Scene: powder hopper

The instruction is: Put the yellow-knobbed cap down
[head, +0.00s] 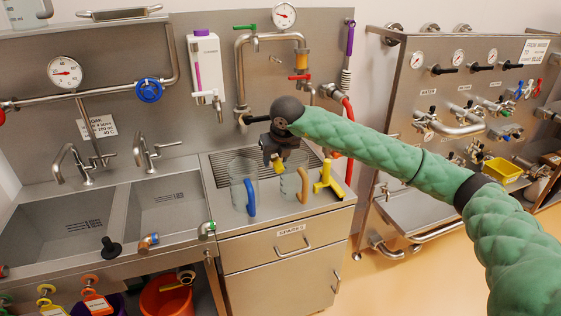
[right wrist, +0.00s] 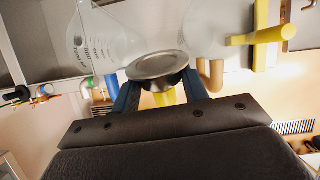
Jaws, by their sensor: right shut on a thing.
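The cap (right wrist: 158,66) is a round, grey metal disc with a dark edge, held up clear of the counter. In the head view only a little yellow of the cap (head: 276,163) shows under the gripper, and the disc is mostly hidden. My left gripper is not in view.
Sinks (head: 75,225) lie left. A valve panel (head: 450,90) stands right.

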